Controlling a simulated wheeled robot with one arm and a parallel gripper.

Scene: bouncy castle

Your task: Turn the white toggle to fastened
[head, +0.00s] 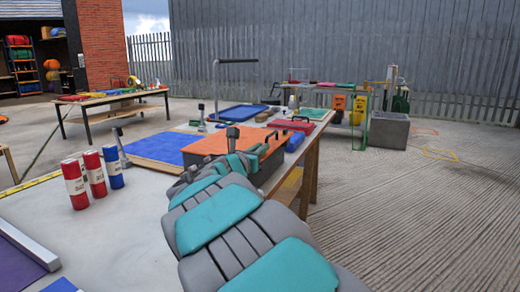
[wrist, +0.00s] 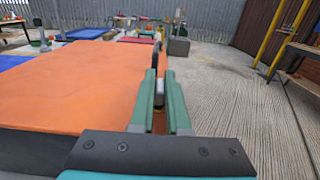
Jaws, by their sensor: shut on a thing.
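The white toggle (wrist: 159,87) shows as a small pale piece between the green fingers of my gripper (wrist: 160,82) in the wrist view. My gripper is shut on it, and the fingers cover most of it. The toggle is at the right edge of a box with a flat orange lid (wrist: 75,85); the lid also shows in the head view (head: 212,142). In the head view my gripper (head: 258,153) is at the lid's right side, and the toggle cannot be made out there. Whether the toggle is turned is too hidden to tell.
Red and blue canisters (head: 73,185) stand on the table's left. A blue mat (head: 158,147) lies left of the box. A red case (head: 291,126) and blue tray (head: 237,113) are behind it. Open concrete floor (head: 400,220) lies to the right.

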